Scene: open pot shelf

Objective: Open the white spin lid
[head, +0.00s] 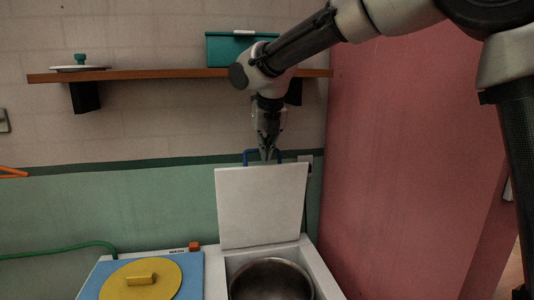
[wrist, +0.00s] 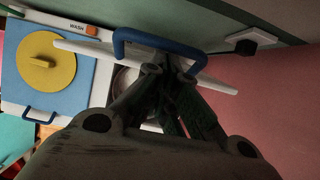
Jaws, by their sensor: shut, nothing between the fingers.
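The white spin lid (head: 262,207) stands raised, nearly upright, at the back of its white tub unit, with the round metal tub (head: 271,280) uncovered in front. The lid's blue handle (head: 247,154) is at its top edge. In the wrist view the lid is a thin white edge-on strip (wrist: 88,50), and its blue handle (wrist: 158,37) arches close to my fingertips. My gripper (head: 267,157) points down at the lid's top edge, beside the handle. In the wrist view my gripper (wrist: 165,68) is shut and empty. I cannot tell whether it touches the handle.
A blue panel (head: 197,271) with a round yellow lid (head: 138,282) lies left of the tub. A wooden shelf (head: 160,74) holds a teal box (head: 232,48) and a small lid (head: 80,66). A pink wall (head: 410,180) bounds the right.

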